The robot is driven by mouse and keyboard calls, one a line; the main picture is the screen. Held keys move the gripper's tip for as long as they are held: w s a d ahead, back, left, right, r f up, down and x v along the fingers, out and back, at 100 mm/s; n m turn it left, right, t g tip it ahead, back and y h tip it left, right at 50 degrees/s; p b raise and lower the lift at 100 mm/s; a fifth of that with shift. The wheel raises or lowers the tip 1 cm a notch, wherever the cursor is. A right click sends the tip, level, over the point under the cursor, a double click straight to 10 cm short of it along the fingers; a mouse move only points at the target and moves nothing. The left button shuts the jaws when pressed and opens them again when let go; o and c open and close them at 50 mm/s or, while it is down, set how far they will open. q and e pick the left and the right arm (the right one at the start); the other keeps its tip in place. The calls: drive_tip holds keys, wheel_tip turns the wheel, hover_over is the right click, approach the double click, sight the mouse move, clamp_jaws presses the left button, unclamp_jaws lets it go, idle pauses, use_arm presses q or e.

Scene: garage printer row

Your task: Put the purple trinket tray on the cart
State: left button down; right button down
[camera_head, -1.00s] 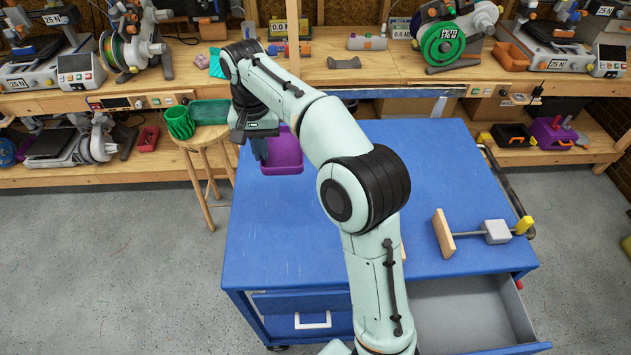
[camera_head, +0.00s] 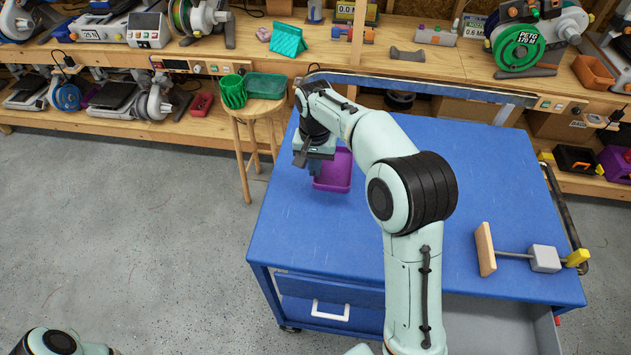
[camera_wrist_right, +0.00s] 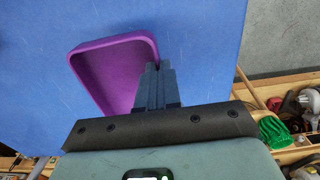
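The purple trinket tray (camera_head: 338,172) is over the back left part of the blue cart (camera_head: 330,225). In the right wrist view the tray (camera_wrist_right: 100,68) shows its hollow inside and raised rim. My right gripper (camera_head: 314,172) points down at the tray's left side. In the right wrist view its fingers (camera_wrist_right: 157,75) are close together at the tray's near wall, seemingly with the wall between them. I cannot tell for certain whether the tray's underside touches the cart top. My left gripper is out of view.
A wooden block with a grey and yellow tool (camera_head: 530,257) lies on the cart's right side. The drawer (camera_head: 490,330) at the front right is open. A stool (camera_head: 262,108) with a green pot and green tray stands behind left. The cart's middle is bare.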

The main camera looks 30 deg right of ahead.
sight(315, 181)
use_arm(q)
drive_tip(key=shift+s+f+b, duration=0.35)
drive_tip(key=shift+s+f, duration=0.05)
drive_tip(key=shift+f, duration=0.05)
use_arm(e)
wheel_tip(315, 181, down, 6)
drive_tip(key=shift+r, duration=0.15)
drive_tip(key=shift+f, duration=0.2)
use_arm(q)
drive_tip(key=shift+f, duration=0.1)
use_arm(e)
drive_tip(key=c, duration=1.3)
unclamp_jaws()
drive_tip(key=shift+c, duration=0.2)
drive_tip(key=shift+r, duration=0.1)
